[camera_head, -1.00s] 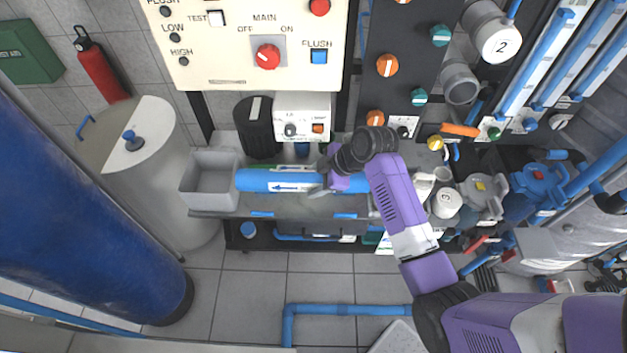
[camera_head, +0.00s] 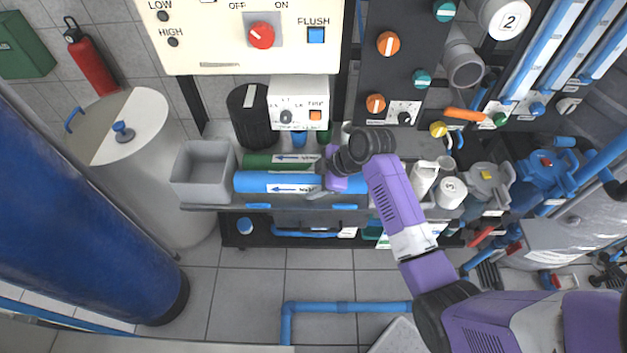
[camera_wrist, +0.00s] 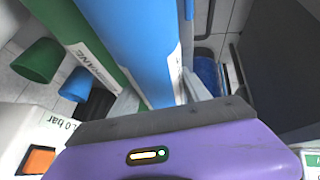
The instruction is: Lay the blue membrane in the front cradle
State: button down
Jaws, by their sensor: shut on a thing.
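The blue membrane (camera_head: 262,183) is a long blue cylinder with a white arrow label. It lies level, left to right, along the front of the bench in the head view. My gripper (camera_head: 326,184) is shut on it right of its middle. The membrane (camera_wrist: 135,45) also shows in the wrist view, running up from the gripper. A green membrane (camera_head: 260,161) lies parallel just behind it, and it shows on the left in the wrist view (camera_wrist: 65,30). The front cradle is hidden under the blue membrane, so I cannot tell whether they touch.
A grey open bin (camera_head: 203,172) stands just left of the blue membrane's end. A black canister (camera_head: 252,118) and a white control box (camera_head: 299,103) stand behind the membranes. White jugs (camera_head: 450,193) stand to the right.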

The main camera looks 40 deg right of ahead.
jog(key=shift+f+b, duration=1.1)
jog(key=shift+f, duration=0.7)
